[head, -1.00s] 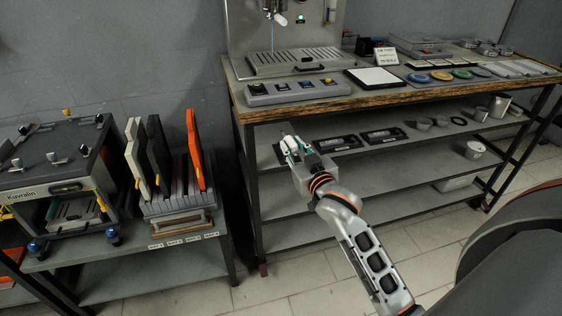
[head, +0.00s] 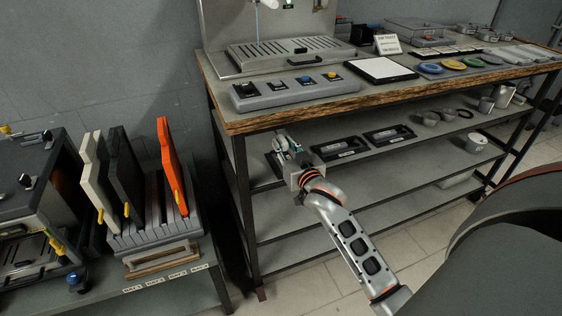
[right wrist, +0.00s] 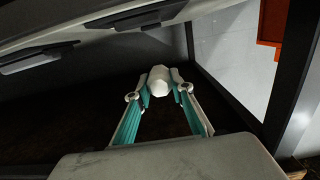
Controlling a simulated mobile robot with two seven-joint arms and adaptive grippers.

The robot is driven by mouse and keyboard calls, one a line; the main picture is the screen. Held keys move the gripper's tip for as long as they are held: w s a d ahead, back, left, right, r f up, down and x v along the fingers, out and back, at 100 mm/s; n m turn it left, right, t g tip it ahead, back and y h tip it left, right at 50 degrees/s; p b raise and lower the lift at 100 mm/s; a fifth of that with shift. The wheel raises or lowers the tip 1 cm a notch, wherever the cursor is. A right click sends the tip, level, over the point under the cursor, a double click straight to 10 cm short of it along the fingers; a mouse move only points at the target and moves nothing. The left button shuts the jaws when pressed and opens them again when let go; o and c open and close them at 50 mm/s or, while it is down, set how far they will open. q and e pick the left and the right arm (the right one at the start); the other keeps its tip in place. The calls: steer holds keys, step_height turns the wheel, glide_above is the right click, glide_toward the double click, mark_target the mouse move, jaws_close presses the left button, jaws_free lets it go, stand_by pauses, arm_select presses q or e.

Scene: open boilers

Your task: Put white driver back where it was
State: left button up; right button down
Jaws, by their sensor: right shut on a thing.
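The white driver (right wrist: 158,79) shows in the right wrist view as a pale, rounded end between the two fingertips. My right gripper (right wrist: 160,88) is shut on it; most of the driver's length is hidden. In the head view my right gripper (head: 284,143) is at the front left of the upper shelf under the bench top. A dark tray (head: 273,163) is partly hidden beside and behind it. Two more dark trays (head: 341,149) (head: 389,135) lie to the right, each with a grey item. I cannot tell whether the driver touches the shelf. My left gripper is not in view.
The wooden bench top (head: 290,118) runs just above the gripper. A dark bench leg (head: 246,208) stands to its left. Metal cups (head: 430,118) are farther right on the shelf. A rack with an orange panel (head: 172,165) stands at the left.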

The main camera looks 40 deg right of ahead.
step_height(320, 180, down, 2)
steer(key=shift+f, duration=0.1)
step_height(320, 180, down, 4)
steer(key=shift+b, duration=1)
steer(key=shift+f, duration=0.15)
steer(key=shift+r, duration=0.25)
steer(key=shift+f, duration=0.1)
steer(key=c, duration=1.8)
jaws_free()
steer(key=shift+o, duration=0.2)
steer(key=p+v, duration=0.2)
steer(key=v, duration=1)
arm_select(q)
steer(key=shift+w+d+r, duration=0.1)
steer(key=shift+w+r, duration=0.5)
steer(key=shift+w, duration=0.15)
arm_select(e)
steer(key=s+a+f+n+g+y, duration=0.3)
steer(key=s+a+f, duration=0.5)
steer(key=s, duration=0.3)
steer(key=s+a+f+n+g+y, duration=0.2)
steer(key=s+a+f+n+y, duration=0.1)
steer(key=s+a+f, duration=0.6)
steer(key=shift+s+a+f+n+g+y, duration=0.3)
steer(key=shift+s+a+n+g, duration=0.1)
steer(key=shift+s+a+n, duration=0.6)
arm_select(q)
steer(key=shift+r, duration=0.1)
